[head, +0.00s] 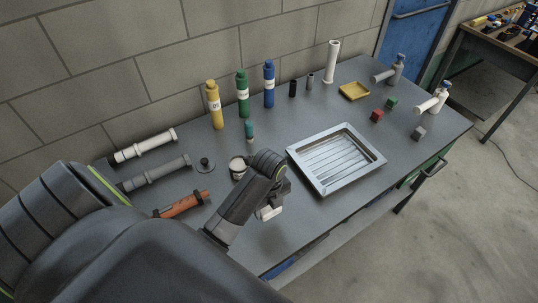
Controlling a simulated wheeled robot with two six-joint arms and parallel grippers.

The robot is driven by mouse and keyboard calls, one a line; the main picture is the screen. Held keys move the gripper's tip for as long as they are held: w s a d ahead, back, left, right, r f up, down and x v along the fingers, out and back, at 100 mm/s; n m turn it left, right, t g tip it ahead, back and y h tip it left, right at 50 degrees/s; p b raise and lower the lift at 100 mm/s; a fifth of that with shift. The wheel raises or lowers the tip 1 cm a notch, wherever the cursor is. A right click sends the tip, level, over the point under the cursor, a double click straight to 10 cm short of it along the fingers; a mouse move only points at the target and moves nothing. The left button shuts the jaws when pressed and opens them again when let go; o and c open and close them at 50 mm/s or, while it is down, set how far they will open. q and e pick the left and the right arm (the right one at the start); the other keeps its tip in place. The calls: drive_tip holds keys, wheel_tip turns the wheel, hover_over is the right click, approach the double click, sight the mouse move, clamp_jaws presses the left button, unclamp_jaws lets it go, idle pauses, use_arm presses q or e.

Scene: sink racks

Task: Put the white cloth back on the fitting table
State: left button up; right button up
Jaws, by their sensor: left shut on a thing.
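The fitting table (290,122) is a long grey bench along the block wall. My left gripper (271,205) is above the table's front part, left of the metal tray. It is shut on the white cloth (267,213), of which only a small part shows below the jaws. I cannot tell whether the cloth touches the table top. My right gripper is not in view.
A metal tray (337,161) is right of my left gripper. A white cup (237,168) stands behind my left forearm. Pipes (144,146) lie at the left. Yellow (214,105), green (243,95) and blue (269,85) bottles stand along the back.

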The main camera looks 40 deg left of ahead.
sight(269, 215)
use_arm(q)
drive_tip(key=shift+f, duration=0.8)
wheel_tip(269, 215, down, 4)
drive_tip(key=shift+r+p, duration=0.15)
drive_tip(key=shift+p, duration=0.3)
drive_tip(key=shift+f, duration=0.25)
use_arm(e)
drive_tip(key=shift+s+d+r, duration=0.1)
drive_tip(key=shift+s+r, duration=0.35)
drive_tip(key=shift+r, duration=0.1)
use_arm(q)
drive_tip(key=shift+f, duration=0.1)
drive_tip(key=o, duration=1)
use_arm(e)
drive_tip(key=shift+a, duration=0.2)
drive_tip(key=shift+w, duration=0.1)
